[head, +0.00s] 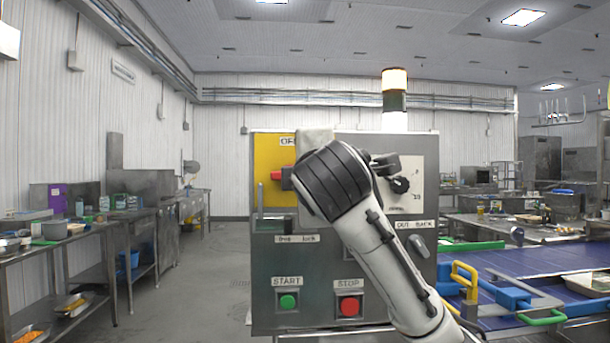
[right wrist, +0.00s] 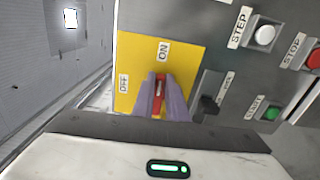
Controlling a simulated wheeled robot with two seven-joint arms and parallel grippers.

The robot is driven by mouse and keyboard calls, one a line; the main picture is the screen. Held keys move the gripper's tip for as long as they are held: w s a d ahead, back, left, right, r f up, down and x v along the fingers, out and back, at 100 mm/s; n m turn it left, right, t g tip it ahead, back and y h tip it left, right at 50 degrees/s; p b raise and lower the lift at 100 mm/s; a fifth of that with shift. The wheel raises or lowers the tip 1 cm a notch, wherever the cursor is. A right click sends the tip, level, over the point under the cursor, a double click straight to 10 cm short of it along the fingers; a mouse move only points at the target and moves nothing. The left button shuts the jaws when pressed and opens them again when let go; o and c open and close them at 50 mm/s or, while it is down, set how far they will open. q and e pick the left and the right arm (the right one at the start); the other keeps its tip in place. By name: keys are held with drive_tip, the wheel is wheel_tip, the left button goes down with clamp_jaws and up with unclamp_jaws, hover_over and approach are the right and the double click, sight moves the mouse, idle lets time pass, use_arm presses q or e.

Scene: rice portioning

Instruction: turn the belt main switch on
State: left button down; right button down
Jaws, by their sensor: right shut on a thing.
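The belt main switch is a red handle (right wrist: 158,92) on a yellow plate (right wrist: 133,62) of the grey control box. In the right wrist view, an OFF label (right wrist: 124,84) is at the plate's left and an ON label (right wrist: 163,50) is above the handle. The handle's length points toward ON. My right gripper (right wrist: 161,100) is shut on the handle, with a finger on each side. In the head view, only a red end (head: 277,175) shows beside my right gripper (head: 289,178), which hides the rest. My left gripper is not in view.
The box carries a green START button (head: 288,302), a red STOP button (head: 349,305) and a black knob (head: 400,185). A signal tower (head: 395,90) stands on top with its upper section lit. A blue conveyor belt (head: 500,262) is at right. Open floor lies to the left.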

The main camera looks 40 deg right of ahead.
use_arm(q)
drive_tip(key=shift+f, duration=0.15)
use_arm(e)
drive_tip(key=shift+f+m, duration=0.15)
drive_tip(key=shift+m, duration=0.25)
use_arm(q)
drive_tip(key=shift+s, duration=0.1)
use_arm(e)
drive_tip(key=c, duration=1.8)
unclamp_jaws()
drive_tip(key=shift+o, duration=0.2)
drive_tip(key=shift+s, duration=0.1)
